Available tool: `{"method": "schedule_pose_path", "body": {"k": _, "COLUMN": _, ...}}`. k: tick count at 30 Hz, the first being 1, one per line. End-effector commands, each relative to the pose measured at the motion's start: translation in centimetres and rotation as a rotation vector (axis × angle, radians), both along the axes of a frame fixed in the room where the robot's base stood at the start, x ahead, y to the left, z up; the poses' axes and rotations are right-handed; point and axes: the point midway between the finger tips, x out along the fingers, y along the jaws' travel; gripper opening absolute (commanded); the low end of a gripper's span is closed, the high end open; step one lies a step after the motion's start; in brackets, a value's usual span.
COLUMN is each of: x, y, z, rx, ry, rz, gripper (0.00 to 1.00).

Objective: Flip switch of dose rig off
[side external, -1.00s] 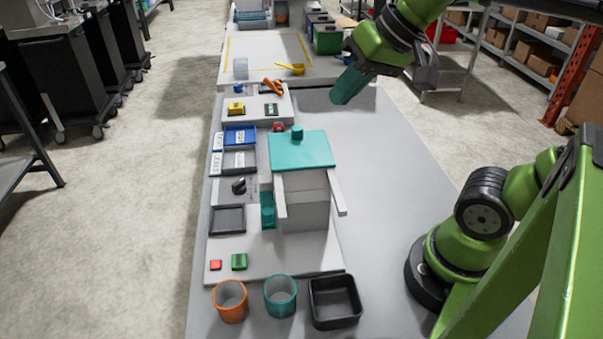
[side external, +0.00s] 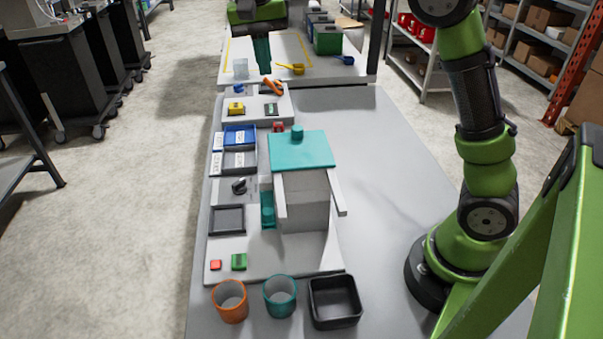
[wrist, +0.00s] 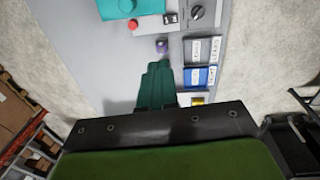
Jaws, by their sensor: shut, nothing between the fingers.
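The dose rig is probably the grey dispenser (side external: 302,202) with a teal lid (side external: 302,151), midway along the bench; the lid also shows at the top of the wrist view (wrist: 118,6). A small black-and-white part (wrist: 170,18) beside it may be the switch; I cannot tell its position. A black knob (side external: 239,185) sits on the panel left of the dispenser and shows in the wrist view (wrist: 197,12). My gripper (side external: 263,70) has teal fingers, shut and empty, pointing down beyond the far end of the panels. They also show in the wrist view (wrist: 158,70).
A red button (wrist: 133,25) lies beside the lid. Blue (side external: 240,135) and grey (side external: 240,161) trays line the left side. An orange cup (side external: 230,301), a teal cup (side external: 280,296) and a black bin (side external: 335,302) stand in front.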

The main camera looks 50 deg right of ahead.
Motion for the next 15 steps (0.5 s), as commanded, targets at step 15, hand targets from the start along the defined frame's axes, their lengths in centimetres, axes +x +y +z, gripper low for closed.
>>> {"method": "schedule_pose_path", "body": {"k": 15, "x": 1.6, "y": 0.5, "z": -7.2, "rx": -0.033, "ry": 0.049, "rz": -0.051, "gripper": 0.0}}
